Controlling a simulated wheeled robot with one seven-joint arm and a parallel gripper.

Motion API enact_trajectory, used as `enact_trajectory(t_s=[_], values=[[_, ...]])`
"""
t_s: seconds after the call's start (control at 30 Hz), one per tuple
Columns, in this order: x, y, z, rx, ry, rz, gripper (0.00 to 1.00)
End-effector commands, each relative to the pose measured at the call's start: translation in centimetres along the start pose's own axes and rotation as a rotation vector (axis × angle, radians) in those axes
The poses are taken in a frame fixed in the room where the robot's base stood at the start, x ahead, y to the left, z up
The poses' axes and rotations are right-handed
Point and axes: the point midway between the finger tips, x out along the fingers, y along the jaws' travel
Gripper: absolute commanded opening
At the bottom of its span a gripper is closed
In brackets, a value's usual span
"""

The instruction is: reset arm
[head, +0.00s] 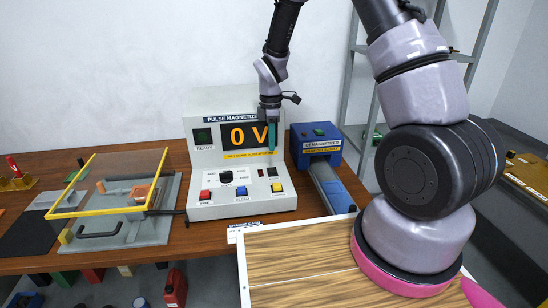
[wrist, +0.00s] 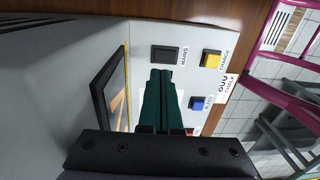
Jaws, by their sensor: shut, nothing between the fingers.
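My gripper (head: 272,136) hangs from my arm in front of the pulse magnetizer (head: 200,130), near the right part of its display. In the wrist view its dark green fingers (wrist: 160,80) are together with nothing between them. They point over the magnetizer's panel toward the black MAINS switch (wrist: 165,54). The yellow CHARGE button (wrist: 211,60) and the blue BLEED button (wrist: 197,103) lie to the right of the fingers. I cannot tell whether the fingertips touch the panel.
A fixture with a yellow-framed clear guard (head: 110,212) stands left on the wooden bench (head: 205,236). A blue demagnetizer (head: 316,147) stands right of the magnetizer. A metal shelf rack (head: 348,90) is behind. Red and green containers (head: 175,287) sit under the bench.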

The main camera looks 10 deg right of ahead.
Motion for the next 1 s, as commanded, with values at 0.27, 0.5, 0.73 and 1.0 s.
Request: enact_trajectory(t_s=[0.27,0.5,0.73,1.0], values=[[-5.4,0.4,0.0,0.001,0.002,0.005,0.0],[-8.1,0.2,0.4,0.043,0.008,0.02,0.0],[-16.5,-2.5,3.2,0.393,0.083,0.124,0.0],[-26.0,-9.2,7.2,0.924,0.255,0.24,0.0]])
